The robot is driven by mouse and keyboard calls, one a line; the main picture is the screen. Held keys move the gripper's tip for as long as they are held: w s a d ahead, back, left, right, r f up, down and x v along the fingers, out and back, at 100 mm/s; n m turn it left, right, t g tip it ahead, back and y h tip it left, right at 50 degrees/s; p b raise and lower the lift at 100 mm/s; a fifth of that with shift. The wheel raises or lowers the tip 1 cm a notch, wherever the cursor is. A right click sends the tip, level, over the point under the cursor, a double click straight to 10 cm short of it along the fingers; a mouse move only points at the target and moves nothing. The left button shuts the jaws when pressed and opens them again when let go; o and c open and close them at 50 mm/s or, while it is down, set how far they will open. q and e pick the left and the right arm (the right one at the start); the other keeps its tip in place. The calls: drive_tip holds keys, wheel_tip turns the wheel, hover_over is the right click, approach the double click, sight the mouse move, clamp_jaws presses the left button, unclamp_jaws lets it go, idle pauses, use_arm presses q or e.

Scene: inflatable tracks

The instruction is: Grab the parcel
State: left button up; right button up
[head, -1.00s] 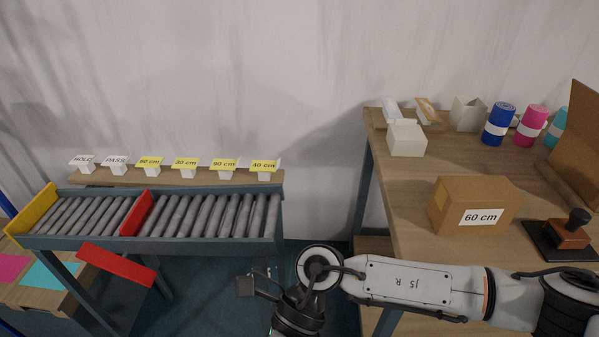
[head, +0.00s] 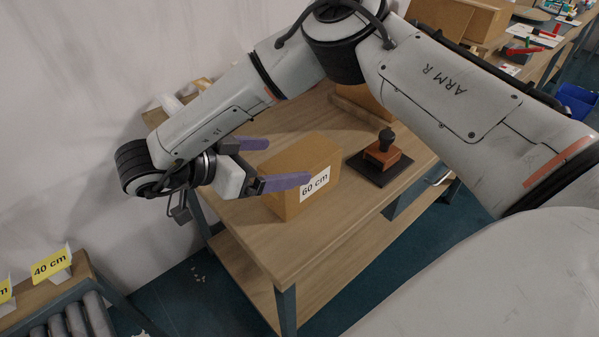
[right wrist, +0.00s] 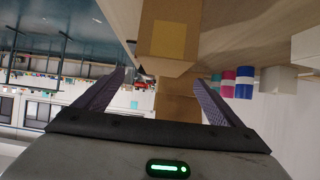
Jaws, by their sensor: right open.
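The parcel is a brown cardboard box (head: 312,152) with a white "60 cm" label, standing on the wooden table. My right gripper (head: 288,161) is open with purple fingers at the parcel's left end. In the head view one finger overlaps the parcel's labelled side and the other is by its far side; I cannot tell whether they touch it. In the right wrist view, which is turned over, the parcel (right wrist: 168,38) with a yellowish patch shows ahead of the open fingers (right wrist: 158,76), with nothing held. My left gripper is not in view.
A stamp (head: 383,150) on a dark pad stands right of the parcel on the table (head: 270,240). Blue, pink and teal rolls (right wrist: 243,82) show in the right wrist view. A roller conveyor (head: 70,318) with a "40 cm" sign (head: 50,264) is at lower left.

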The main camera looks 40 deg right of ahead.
sight(300, 157)
drive_tip(key=shift+w+p+x, duration=0.15)
drive_tip(key=shift+p+x, duration=0.1)
drive_tip(key=shift+x, duration=1.15)
drive_tip(key=shift+w+p+x, duration=0.1)
drive_tip(key=shift+p+x, duration=0.1)
drive_tip(key=shift+x, duration=1.15)
drive_tip(key=shift+f, duration=0.1)
drive_tip(key=shift+c, duration=0.5)
drive_tip(key=c, duration=1.8)
drive_tip(key=shift+w, duration=0.1)
drive_tip(key=shift+c, duration=1.4)
